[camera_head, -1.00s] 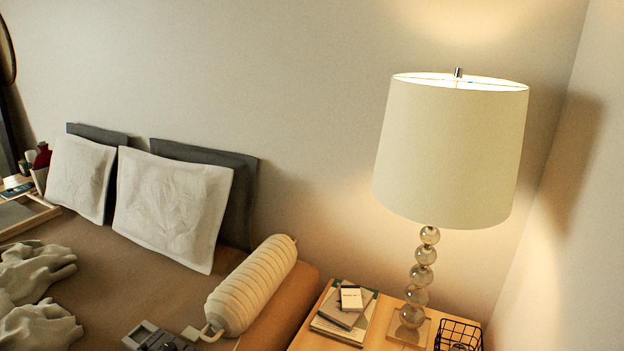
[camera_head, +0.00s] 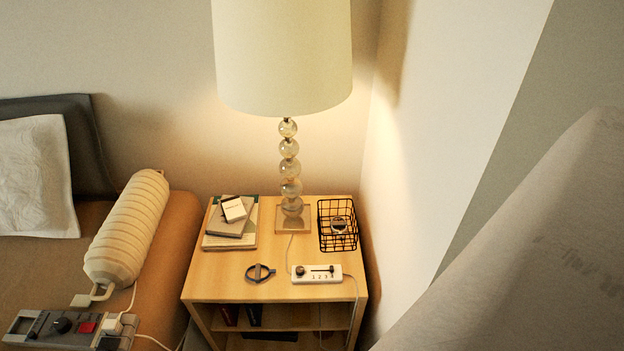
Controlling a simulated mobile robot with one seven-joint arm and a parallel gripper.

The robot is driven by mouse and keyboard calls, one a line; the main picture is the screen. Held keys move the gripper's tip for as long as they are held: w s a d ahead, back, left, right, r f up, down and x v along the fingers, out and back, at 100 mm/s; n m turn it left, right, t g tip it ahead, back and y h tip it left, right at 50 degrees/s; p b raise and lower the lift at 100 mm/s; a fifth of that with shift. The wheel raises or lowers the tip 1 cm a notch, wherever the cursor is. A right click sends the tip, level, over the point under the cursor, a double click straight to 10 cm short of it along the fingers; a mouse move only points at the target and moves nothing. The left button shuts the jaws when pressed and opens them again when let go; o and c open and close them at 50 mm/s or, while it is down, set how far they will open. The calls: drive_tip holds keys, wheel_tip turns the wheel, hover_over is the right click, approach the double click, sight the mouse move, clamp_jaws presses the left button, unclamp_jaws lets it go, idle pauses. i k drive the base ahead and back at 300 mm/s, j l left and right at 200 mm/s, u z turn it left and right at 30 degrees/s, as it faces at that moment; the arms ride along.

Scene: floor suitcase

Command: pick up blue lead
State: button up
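I see no lead that is clearly blue in the head view. A thin pale cord (camera_head: 355,300) runs from a white control box (camera_head: 328,274) over the front edge of the nightstand. Another pale cord (camera_head: 152,339) lies at a grey device (camera_head: 45,325) with a dark knob and a red part, at the lower left. My gripper is not in view.
The wooden nightstand (camera_head: 215,285) carries a lamp (camera_head: 283,60), stacked books (camera_head: 231,222), a black wire basket (camera_head: 338,226) and a dark ring (camera_head: 260,273). A ribbed cream roll (camera_head: 128,228) lies left. A large pale surface (camera_head: 540,240) fills the lower right.

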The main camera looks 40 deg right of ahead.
sight(259, 266)
drive_tip(key=z, duration=0.7)
